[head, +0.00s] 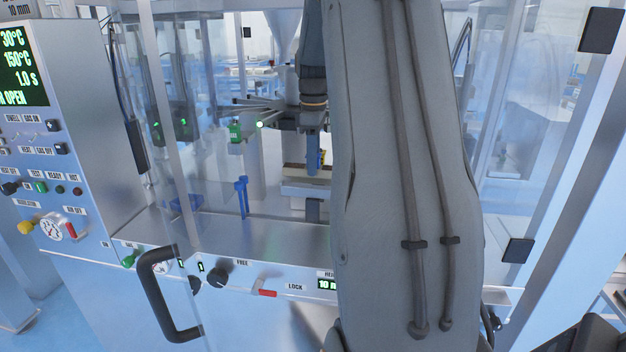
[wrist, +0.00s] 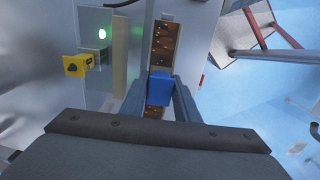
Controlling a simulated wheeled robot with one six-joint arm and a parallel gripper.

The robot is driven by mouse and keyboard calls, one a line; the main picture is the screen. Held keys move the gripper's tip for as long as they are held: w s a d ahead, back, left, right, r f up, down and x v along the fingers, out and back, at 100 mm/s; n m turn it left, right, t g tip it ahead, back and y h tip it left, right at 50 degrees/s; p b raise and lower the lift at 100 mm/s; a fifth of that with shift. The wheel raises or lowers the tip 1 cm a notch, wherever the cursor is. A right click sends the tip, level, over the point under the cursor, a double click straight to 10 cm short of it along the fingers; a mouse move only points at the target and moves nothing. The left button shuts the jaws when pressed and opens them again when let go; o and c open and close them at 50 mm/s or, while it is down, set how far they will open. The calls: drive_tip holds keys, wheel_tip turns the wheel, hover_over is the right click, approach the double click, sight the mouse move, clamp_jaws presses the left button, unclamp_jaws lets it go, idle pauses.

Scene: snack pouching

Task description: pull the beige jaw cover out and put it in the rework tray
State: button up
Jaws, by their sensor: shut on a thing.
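In the wrist view my gripper (wrist: 161,88) is shut on a blue tab (wrist: 160,83), with one finger on each side. The tab sits on a narrow strip with a brown, speckled face and pale edges (wrist: 163,45), which appears to be the jaw cover. The strip runs above and below the tab. A plain beige bar (wrist: 119,65) stands to its left, apart from it. In the head view a beige-and-brown piece (head: 294,168) shows inside the machine, beside my arm. My arm hides much of the gripper there. I cannot make out the rework tray.
Clear guard panels and posts (head: 180,110) surround the work space. A black door handle (head: 163,295) and a control panel (head: 45,130) are at the left.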

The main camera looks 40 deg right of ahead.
wheel_tip(320, 180, up, 4)
drive_tip(key=shift+r+b, duration=0.2)
drive_tip(key=shift+b, duration=0.1)
drive_tip(key=shift+r+p, duration=2.95)
drive_tip(key=shift+r, duration=0.1)
